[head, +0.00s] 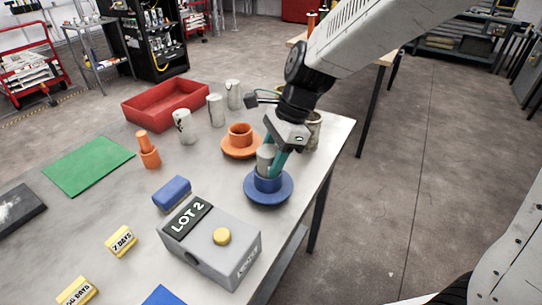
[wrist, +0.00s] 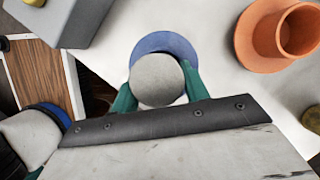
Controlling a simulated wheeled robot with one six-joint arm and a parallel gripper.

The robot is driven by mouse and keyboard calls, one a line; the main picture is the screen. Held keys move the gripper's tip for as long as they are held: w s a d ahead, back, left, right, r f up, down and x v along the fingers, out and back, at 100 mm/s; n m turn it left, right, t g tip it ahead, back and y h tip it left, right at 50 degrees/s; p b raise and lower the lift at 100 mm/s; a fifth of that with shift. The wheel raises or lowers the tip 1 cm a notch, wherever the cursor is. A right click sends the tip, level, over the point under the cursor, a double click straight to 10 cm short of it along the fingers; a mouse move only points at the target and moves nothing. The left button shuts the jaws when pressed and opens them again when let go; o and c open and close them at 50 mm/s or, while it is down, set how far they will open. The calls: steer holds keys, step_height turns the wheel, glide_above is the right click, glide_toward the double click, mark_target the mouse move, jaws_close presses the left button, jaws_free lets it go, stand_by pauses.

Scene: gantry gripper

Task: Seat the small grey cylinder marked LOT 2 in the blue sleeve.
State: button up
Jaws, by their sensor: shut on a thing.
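My gripper (head: 272,157) has its green fingers shut on a small grey cylinder (head: 265,160), held upright at the blue sleeve (head: 268,184). The sleeve stands on a wide round blue flange near the table's right edge. In the head view the cylinder's lower end meets the sleeve's mouth; I cannot tell whether it is inside or just above. In the wrist view the cylinder's round top (wrist: 157,80) sits between the fingers and hides the sleeve's mouth; part of the blue flange (wrist: 165,42) shows behind it. No marking is readable on the cylinder. LOT 2 is on a grey box (head: 207,246).
An orange sleeve (head: 240,140) stands just behind. Other grey cylinders (head: 216,110) stand farther back, near a red tray (head: 165,102). A blue block (head: 172,192) and an orange peg (head: 148,150) are to the left. A green mat (head: 88,165) lies farther left.

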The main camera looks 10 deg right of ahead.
steer(key=o, duration=1.4)
steer(key=shift+o, duration=0.2)
steer(key=v, duration=1.2)
steer(key=s+d+f+n+t+h, duration=0.1)
steer(key=s+d+n+h, duration=0.1)
steer(key=s+d+n, duration=0.5)
steer(key=s+d+f+n+t+h, duration=0.1)
steer(key=s+d+n+h, duration=0.1)
steer(key=s+d+n, duration=0.6)
steer(key=s, duration=0.5)
steer(key=shift+s+d, duration=0.35)
steer(key=shift+d, duration=0.05)
